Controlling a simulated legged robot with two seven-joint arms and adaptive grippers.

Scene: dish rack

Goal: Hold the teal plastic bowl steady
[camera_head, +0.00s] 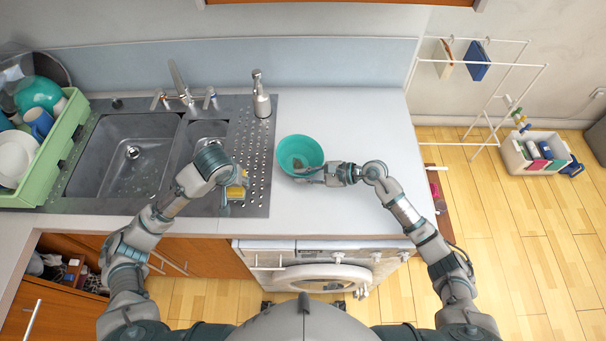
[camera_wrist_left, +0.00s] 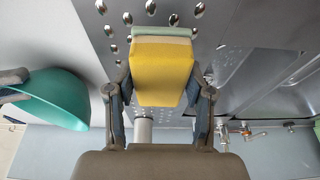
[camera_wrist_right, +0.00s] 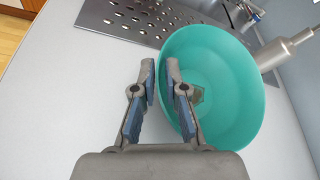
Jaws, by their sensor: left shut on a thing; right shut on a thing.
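The teal plastic bowl (camera_head: 299,149) sits tilted at the counter's left part, beside the sink's perforated drainboard. My right gripper (camera_head: 318,174) is shut on the bowl's near rim; in the right wrist view its fingers (camera_wrist_right: 167,68) straddle the rim of the bowl (camera_wrist_right: 226,75). My left gripper (camera_head: 236,192) is over the drainboard, shut on a yellow sponge (camera_wrist_left: 162,72) with a pale green layer. In the left wrist view the bowl (camera_wrist_left: 55,100) is at the left, apart from the sponge.
A steel sink (camera_head: 128,150) with a faucet (camera_head: 181,85) lies to the left. A green dish rack (camera_head: 58,146) holds dishes at far left. The counter (camera_head: 370,115) right of the bowl is clear.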

